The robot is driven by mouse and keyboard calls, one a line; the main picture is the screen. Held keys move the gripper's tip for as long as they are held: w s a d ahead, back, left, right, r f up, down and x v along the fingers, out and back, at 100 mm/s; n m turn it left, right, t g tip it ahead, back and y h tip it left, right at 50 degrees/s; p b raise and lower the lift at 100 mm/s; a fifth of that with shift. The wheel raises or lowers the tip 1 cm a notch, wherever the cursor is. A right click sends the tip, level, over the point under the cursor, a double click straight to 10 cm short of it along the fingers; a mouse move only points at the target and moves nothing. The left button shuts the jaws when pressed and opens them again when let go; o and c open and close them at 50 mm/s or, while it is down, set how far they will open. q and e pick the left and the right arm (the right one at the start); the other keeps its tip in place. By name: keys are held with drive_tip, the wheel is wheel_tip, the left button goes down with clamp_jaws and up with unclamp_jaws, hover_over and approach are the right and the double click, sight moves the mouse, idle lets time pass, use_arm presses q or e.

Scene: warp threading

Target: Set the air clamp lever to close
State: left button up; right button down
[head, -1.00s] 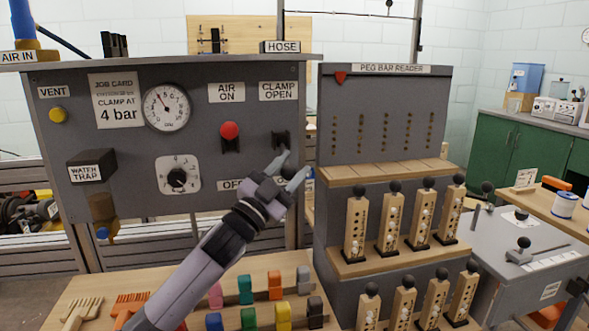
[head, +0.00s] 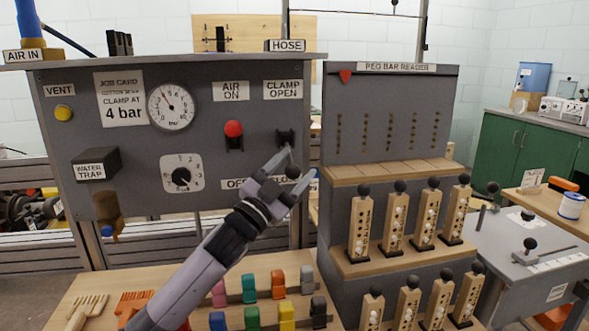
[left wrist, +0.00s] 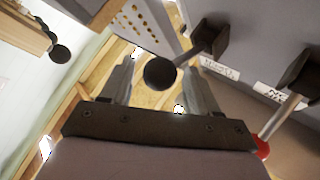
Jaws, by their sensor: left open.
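The clamp lever has a black bracket (head: 285,137) under the CLAMP OPEN label (head: 283,90) on the grey panel. Its black knob (head: 292,171) hangs lower than the bracket. My left gripper (head: 299,166) is open, with its fingers on either side of the knob. In the left wrist view the knob (left wrist: 160,75) shows between the open fingertips (left wrist: 160,68), and the lever rod runs to the bracket (left wrist: 210,38). I cannot tell whether a finger touches the knob. The label below the lever is partly hidden by my gripper. My right gripper is out of view.
The air lever's red knob (head: 233,128) stands up, left of the clamp lever. The peg bar reader (head: 390,110) stands close to the right, with several knobbed wooden bars. Coloured blocks (head: 277,284) lie on the table below.

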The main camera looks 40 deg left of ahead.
use_arm(q)
drive_tip(key=shift+s+a+f, duration=0.1)
drive_tip(key=shift+a+f, duration=0.1)
drive_tip(key=shift+f, duration=0.3)
drive_tip(key=shift+s+a+f, duration=0.1)
drive_tip(key=shift+a+f, duration=0.05)
drive_tip(key=shift+f, duration=0.3)
drive_tip(key=shift+s+d+f+b, duration=0.1)
drive_tip(key=shift+s+f, duration=0.1)
drive_tip(key=shift+s, duration=0.75)
drive_tip(key=shift+s+d+f+b, duration=0.1)
drive_tip(key=shift+s+f, duration=0.1)
drive_tip(key=shift+s, duration=0.8)
drive_tip(key=shift+s+f+b, duration=0.1)
drive_tip(key=shift+s+f, duration=0.1)
drive_tip(key=shift+s, duration=0.75)
drive_tip(key=shift+d, duration=0.1)
